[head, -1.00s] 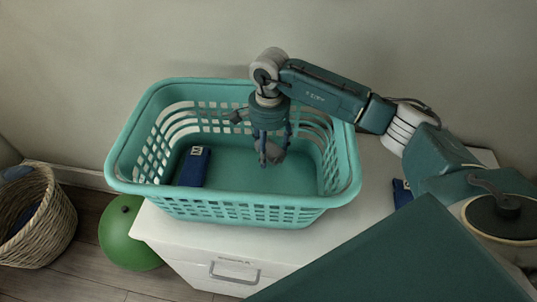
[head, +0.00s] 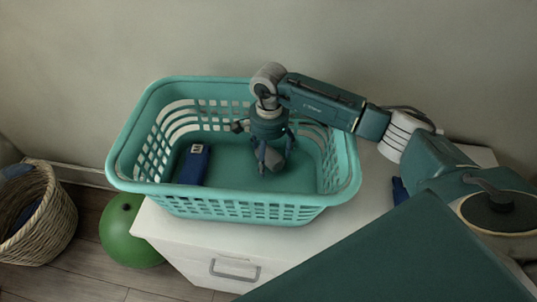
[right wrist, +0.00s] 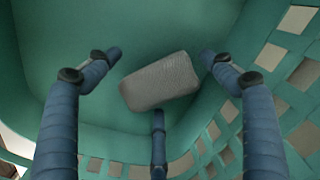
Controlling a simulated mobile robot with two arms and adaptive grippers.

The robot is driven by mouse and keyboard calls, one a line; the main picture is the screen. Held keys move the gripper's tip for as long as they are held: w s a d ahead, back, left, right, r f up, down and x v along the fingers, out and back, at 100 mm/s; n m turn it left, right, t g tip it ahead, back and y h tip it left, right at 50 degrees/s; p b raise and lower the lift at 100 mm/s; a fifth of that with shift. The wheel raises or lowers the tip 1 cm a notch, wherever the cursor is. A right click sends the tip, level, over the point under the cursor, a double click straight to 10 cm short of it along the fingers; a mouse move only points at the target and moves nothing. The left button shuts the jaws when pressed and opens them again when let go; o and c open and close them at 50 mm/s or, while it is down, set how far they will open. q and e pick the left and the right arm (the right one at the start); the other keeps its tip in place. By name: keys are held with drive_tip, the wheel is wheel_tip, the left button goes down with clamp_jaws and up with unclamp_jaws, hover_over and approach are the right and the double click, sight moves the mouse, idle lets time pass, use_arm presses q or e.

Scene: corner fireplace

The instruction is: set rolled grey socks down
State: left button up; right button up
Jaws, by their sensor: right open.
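The rolled grey socks (head: 275,162) are in the right half of the teal laundry basket (head: 240,207), low down by its floor. In the right wrist view the grey roll (right wrist: 160,82) lies between my spread blue fingers, with clear gaps to the two side fingers. The lower finger ends close to its near edge; whether it touches is unclear. My right gripper (head: 274,150) is open, pointing down inside the basket over the socks. My left gripper is not in view.
A dark blue item with a white label (head: 194,165) lies in the basket's left part. The basket stands on a white cabinet (head: 190,240) against the wall. A green ball (head: 130,235) and a wicker basket (head: 50,225) stand on the floor at left. Another blue item (head: 399,190) is partly hidden by my arm.

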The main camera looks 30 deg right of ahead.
sight(269, 152)
drive_tip(key=shift+r, duration=0.4)
wheel_tip(269, 152, up, 11)
drive_tip(key=b, duration=0.2)
drive_tip(key=shift+f+b, duration=0.15)
drive_tip(key=shift+b, duration=0.25)
drive_tip(key=shift+s+r, duration=0.1)
drive_tip(key=shift+r, duration=0.35)
